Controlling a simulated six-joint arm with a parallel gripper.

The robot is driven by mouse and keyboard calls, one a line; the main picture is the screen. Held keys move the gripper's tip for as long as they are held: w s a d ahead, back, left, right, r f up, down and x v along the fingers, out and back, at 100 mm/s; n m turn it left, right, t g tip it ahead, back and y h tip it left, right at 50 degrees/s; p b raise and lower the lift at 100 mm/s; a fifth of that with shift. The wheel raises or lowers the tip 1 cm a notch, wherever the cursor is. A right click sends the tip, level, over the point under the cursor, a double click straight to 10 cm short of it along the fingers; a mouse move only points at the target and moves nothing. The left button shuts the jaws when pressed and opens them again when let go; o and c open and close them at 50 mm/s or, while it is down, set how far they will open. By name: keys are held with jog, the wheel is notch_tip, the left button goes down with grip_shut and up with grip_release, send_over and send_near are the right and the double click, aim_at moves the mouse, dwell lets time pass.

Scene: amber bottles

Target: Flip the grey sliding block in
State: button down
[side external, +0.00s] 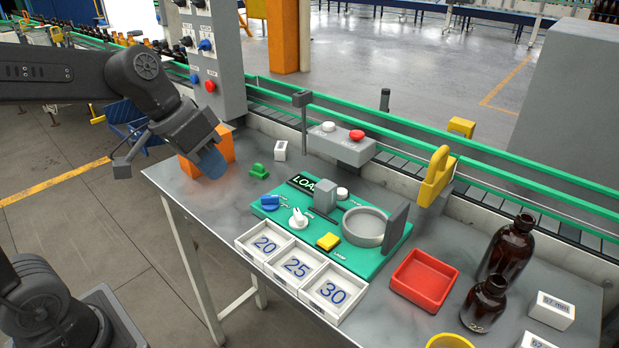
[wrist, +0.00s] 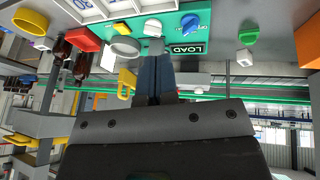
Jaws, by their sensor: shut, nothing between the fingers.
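The grey sliding block (side external: 325,195) stands upright on the green panel (side external: 375,262), beside a dark slot and to the left of a round grey ring (side external: 364,226). My gripper (side external: 212,163) is shut and empty, up at the table's left end by an orange block, well to the left of the panel and apart from the sliding block. In the wrist view, which is upside down, my shut blue fingers (wrist: 155,80) point toward the panel (wrist: 178,22). A grey shape just past their tips looks like the sliding block (wrist: 152,46), partly hidden by them.
The panel also carries a white knob (side external: 298,218), a blue switch (side external: 270,202) and a yellow button (side external: 328,241). An orange block (side external: 220,146), number trays (side external: 297,267), a red tray (side external: 424,280) and amber bottles (side external: 507,248) stand around it. A grey button box (side external: 341,146) stands behind.

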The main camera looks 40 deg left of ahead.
aim_at(325, 197)
jog(key=w+a+f+h, duration=0.1)
jog(key=w+a, duration=0.1)
jog(key=w, duration=0.5)
jog(key=w+a+f+h, duration=0.1)
jog(key=w+a+h, duration=0.1)
jog(key=w, duration=0.5)
jog(key=shift+w+a+f, duration=0.15)
jog(key=shift+a, duration=0.15)
jog(key=x, duration=0.9)
jog(key=shift+w+d+f, duration=0.15)
jog(key=shift+w+d, duration=0.05)
jog(key=shift+d, duration=0.05)
jog(key=d, duration=0.3)
jog(key=shift+w+d+f, duration=0.1)
jog(key=shift+f, duration=0.05)
jog(key=shift+d, duration=0.5)
